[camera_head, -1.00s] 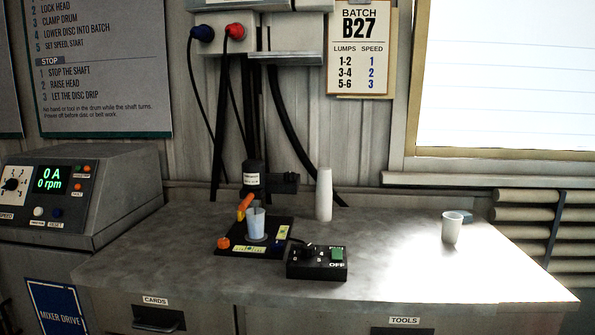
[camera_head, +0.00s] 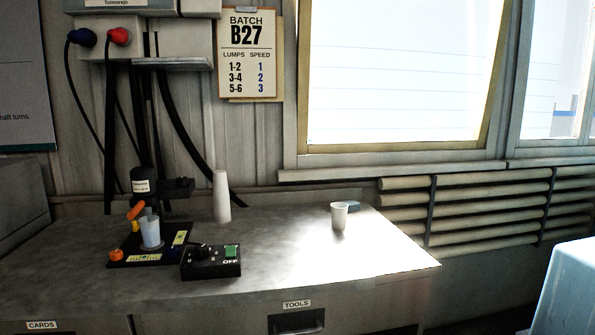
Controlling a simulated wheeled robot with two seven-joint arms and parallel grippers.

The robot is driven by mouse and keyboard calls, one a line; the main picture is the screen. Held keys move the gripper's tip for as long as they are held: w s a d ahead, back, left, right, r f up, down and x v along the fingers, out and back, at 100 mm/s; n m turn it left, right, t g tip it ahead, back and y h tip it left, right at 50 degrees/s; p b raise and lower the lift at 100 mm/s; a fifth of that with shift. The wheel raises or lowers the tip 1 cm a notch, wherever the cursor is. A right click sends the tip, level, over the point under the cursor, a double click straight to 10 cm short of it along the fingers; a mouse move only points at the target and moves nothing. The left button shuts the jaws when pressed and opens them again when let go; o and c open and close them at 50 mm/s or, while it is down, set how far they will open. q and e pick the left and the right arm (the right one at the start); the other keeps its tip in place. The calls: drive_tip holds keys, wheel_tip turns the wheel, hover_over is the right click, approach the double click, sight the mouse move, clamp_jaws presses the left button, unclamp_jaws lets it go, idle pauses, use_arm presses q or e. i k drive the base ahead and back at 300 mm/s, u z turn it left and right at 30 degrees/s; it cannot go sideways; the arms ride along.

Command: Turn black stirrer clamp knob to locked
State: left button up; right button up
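A small stirrer stands on a black base plate (camera_head: 128,262) at the left of the bench in the head view. Its dark upright head (camera_head: 141,178) carries a white label, and a black clamp-like block (camera_head: 178,188) sticks out to its right. The black clamp knob cannot be told apart from these dark parts, nor its setting read. An orange lever (camera_head: 135,211) and a clear cup (camera_head: 150,233) are below the head. An orange knob (camera_head: 116,255) is at the plate's left. Neither of my grippers is in view.
A black control box (camera_head: 210,264) with a green button and an OFF label is beside the plate. A stack of white cups (camera_head: 221,196) stands behind, and a single cup (camera_head: 339,216) further right. The bench (camera_head: 290,255) between is clear. A pale blue-white object (camera_head: 572,295) is at lower right.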

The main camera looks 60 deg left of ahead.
sight(181, 180)
drive_tip(key=z, duration=0.5)
drive_tip(key=k, duration=1.65)
drive_tip(key=u, duration=0.5)
